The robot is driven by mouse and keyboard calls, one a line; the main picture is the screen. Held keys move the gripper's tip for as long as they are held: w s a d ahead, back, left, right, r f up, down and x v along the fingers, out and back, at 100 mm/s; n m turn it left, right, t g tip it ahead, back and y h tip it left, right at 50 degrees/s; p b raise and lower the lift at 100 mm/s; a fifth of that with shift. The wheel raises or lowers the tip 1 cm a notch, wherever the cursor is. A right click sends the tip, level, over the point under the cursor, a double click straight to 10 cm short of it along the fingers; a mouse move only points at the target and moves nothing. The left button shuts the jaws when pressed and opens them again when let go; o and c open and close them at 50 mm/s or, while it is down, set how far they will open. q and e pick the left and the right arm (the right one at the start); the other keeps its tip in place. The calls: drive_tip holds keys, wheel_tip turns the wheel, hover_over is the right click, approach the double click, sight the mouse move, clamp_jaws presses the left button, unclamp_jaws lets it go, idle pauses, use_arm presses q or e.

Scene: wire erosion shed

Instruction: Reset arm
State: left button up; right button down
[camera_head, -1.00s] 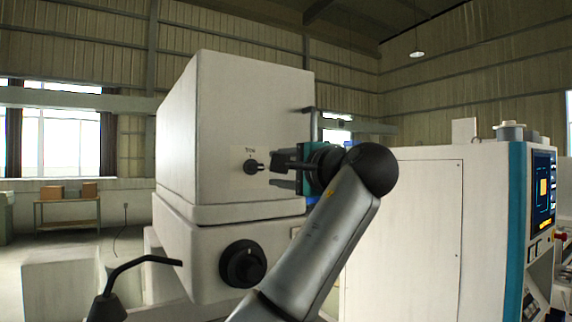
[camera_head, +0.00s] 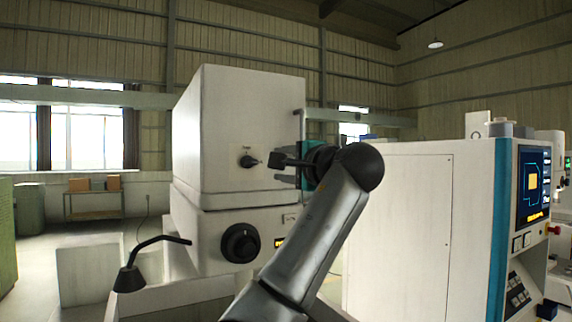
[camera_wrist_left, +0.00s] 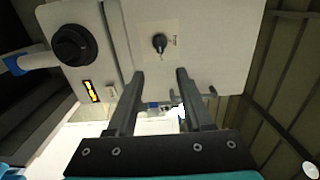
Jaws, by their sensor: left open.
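A white machine head (camera_head: 225,120) stands in the middle of the head view, with a small black knob (camera_head: 248,161) on its labelled side plate. The small knob also shows in the left wrist view (camera_wrist_left: 159,43). My left gripper (camera_head: 275,168) is just right of this knob in the head view. In the left wrist view its two dark fingers (camera_wrist_left: 160,75) are spread apart with nothing between them, and the knob lies beyond their tips, apart from them. My right gripper is in neither view.
A large black dial (camera_head: 240,243) and a small lit display sit lower on the machine. A bent pipe handle (camera_head: 300,120) rises behind my gripper. A black gooseneck lamp (camera_head: 130,278) stands front left. A white cabinet with a teal edge and screen (camera_head: 534,186) is at right.

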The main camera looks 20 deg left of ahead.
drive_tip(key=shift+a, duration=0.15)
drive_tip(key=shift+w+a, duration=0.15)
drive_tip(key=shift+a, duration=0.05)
